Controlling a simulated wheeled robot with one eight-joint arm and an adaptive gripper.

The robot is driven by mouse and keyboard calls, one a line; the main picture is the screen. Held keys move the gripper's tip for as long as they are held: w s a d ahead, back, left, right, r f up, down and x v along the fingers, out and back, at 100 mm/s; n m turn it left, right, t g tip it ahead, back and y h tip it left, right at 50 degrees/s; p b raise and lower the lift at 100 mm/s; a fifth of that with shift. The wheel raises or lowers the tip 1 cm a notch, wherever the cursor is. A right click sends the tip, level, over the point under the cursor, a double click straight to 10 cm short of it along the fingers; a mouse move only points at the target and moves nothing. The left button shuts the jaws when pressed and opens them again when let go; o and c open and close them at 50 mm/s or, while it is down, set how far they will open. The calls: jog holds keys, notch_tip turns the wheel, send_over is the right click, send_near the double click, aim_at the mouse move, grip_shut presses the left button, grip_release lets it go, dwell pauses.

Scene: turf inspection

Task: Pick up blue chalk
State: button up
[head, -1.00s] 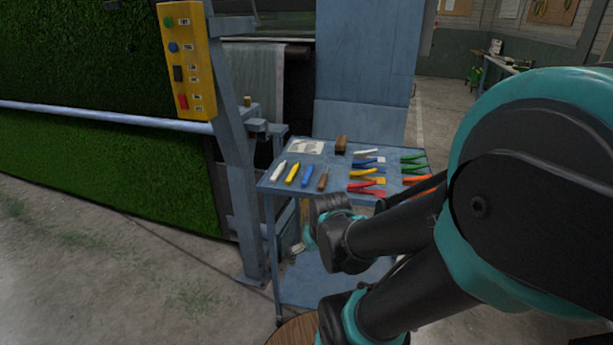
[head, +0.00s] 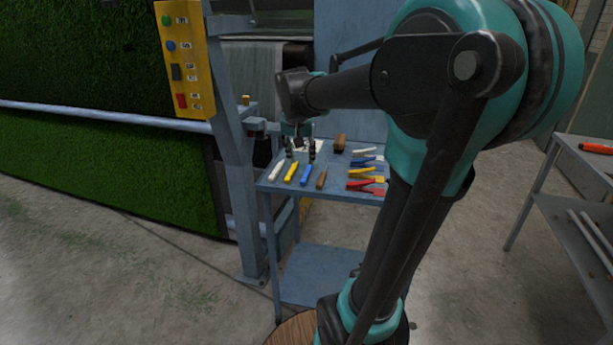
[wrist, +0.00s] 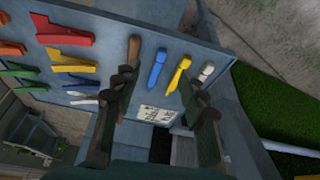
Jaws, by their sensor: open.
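The blue chalk (head: 306,175) lies on the top of the blue-grey cart (head: 340,190), between a yellow stick (head: 291,172) and a brown-handled tool (head: 321,179). My gripper (head: 300,149) is open and empty above the cart's back left part, fingers pointing down. In the wrist view the blue chalk (wrist: 158,69) shows in the gap between my open fingertips (wrist: 160,78), with the yellow stick (wrist: 180,75) also in that gap. The fingers appear apart from the chalk; their exact height above it cannot be told.
A white stick (head: 275,171) lies at the cart's left edge. A brown block (head: 340,142) and several coloured clip-like tools (head: 364,173) lie to the right. A printed card (wrist: 157,113) lies behind the sticks. A yellow button panel (head: 184,60) on a post stands left of the cart.

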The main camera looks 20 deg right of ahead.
notch_tip(320, 180, up, 3)
jog(key=w, duration=0.2)
send_near(304, 177)
jog(key=shift+m, duration=0.4)
jog(key=x, duration=0.8)
jog(key=shift+w+d+f, duration=0.15)
jog(key=shift+f, duration=0.2)
grip_shut()
